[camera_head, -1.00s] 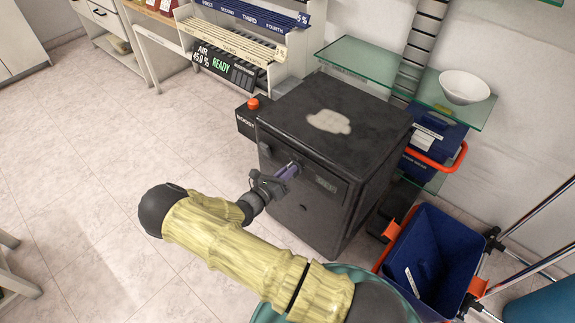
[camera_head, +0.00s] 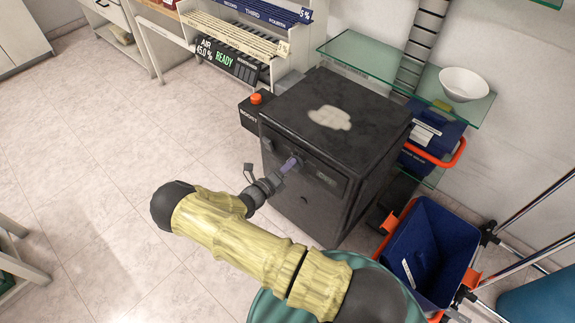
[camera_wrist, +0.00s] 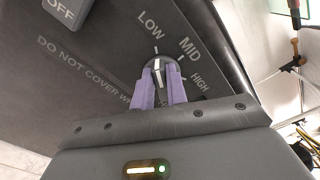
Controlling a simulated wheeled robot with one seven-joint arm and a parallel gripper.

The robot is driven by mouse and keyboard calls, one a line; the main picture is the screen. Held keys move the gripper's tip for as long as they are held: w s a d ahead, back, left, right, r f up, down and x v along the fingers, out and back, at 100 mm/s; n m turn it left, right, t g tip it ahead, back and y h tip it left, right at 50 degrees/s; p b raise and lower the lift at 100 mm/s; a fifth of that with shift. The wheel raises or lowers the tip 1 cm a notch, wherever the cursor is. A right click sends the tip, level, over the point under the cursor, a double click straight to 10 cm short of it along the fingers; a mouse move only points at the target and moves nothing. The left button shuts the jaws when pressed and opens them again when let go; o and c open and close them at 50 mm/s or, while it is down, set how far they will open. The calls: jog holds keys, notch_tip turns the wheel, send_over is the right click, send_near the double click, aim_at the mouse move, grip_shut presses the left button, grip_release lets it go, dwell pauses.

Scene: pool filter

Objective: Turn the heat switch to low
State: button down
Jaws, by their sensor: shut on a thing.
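The black heater box (camera_head: 330,130) stands on the floor against the wall, with its control panel facing my arm. In the wrist view the heat switch (camera_wrist: 158,66) is a small round knob below the printed words LOW (camera_wrist: 151,23), MID (camera_wrist: 189,47) and HIGH (camera_wrist: 200,82). A white mark on it points up, roughly toward LOW. My gripper (camera_wrist: 160,90) has its two purple fingers closed on the knob from both sides. In the head view my gripper (camera_head: 290,165) reaches the panel's upper front. The knob is hidden there by the fingers.
A grey OFF rocker (camera_wrist: 65,8) sits beside the knob lettering. A box with an orange button (camera_head: 256,98) is attached at the heater's left. A blue bucket (camera_head: 430,255) stands right of the heater, below a glass shelf with a white bowl (camera_head: 464,84). The left floor is clear.

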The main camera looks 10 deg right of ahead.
jog(key=shift+a, duration=0.1)
jog(key=c, duration=1.4)
grip_release()
jog(key=v, duration=1.7)
jog(key=shift+s+r, duration=0.1)
